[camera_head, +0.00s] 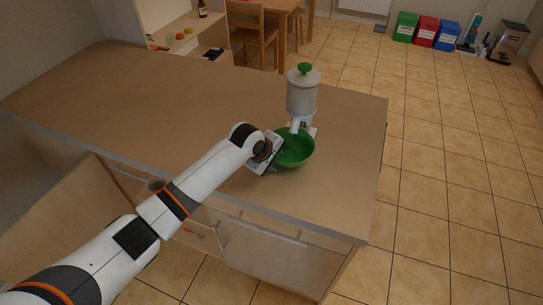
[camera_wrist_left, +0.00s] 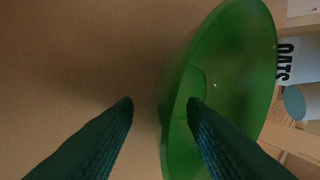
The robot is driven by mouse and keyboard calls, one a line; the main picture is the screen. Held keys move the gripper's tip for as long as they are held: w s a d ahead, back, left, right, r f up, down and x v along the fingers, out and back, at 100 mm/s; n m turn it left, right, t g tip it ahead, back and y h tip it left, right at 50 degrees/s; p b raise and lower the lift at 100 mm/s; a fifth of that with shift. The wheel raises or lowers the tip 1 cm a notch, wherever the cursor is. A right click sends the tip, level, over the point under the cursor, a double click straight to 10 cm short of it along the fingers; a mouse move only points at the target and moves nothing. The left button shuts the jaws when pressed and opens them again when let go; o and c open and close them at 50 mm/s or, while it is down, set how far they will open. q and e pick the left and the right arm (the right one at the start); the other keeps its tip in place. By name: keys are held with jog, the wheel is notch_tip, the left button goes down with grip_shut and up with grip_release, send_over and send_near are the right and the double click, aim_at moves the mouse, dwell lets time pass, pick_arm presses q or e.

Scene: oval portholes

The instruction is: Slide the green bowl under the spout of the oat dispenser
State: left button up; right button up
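The green bowl (camera_head: 299,151) stands on the counter just in front of the oat dispenser (camera_head: 302,96), a whitish cylinder with a green knob. The dispenser's spout (camera_head: 298,122) shows at the bowl's far rim; I cannot tell exactly how far it reaches over the bowl. My left gripper (camera_head: 278,160) is at the bowl's left side. In the left wrist view my left gripper (camera_wrist_left: 160,125) is open, with one finger outside and one inside the rim of the bowl (camera_wrist_left: 225,85), a gap beside the rim. The "OATS" label (camera_wrist_left: 285,60) shows at the right. My right gripper is out of view.
The wooden counter (camera_head: 150,95) is clear to the left and behind. Its right edge lies a short way right of the bowl, and its front edge is nearer me. A chair (camera_head: 252,40) and coloured bins (camera_head: 426,31) stand on the floor beyond.

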pick_arm(q)
jog(key=b+v, duration=0.1)
jog(key=v, duration=1.1)
jog(key=s+f+m, duration=0.1)
jog(key=s+f, duration=0.1)
jog(key=s+f+m, duration=0.1)
jog(key=s+f, duration=0.2)
jog(key=shift+s+a+f+m, duration=0.15)
jog(key=shift+s+m, duration=0.1)
jog(key=shift+m, duration=0.15)
jog(key=s+a+f+m+y, duration=0.1)
jog(key=s+a+f+m, duration=0.3)
jog(key=s, duration=0.5)
jog(key=s+a+f+m+g+y, duration=0.1)
jog(key=s+a+m+y, duration=0.1)
jog(key=s+a, duration=0.5)
jog(key=s+a+f+m+y, duration=0.1)
jog(key=s+a+f+m, duration=0.2)
jog(key=s, duration=0.7)
notch_tip(320, 180, down, 24)
jog(key=g, duration=0.2)
jog(key=s+a+f+m+g, duration=0.1)
jog(key=s+a+f, duration=0.2)
jog(key=s+f, duration=1.5)
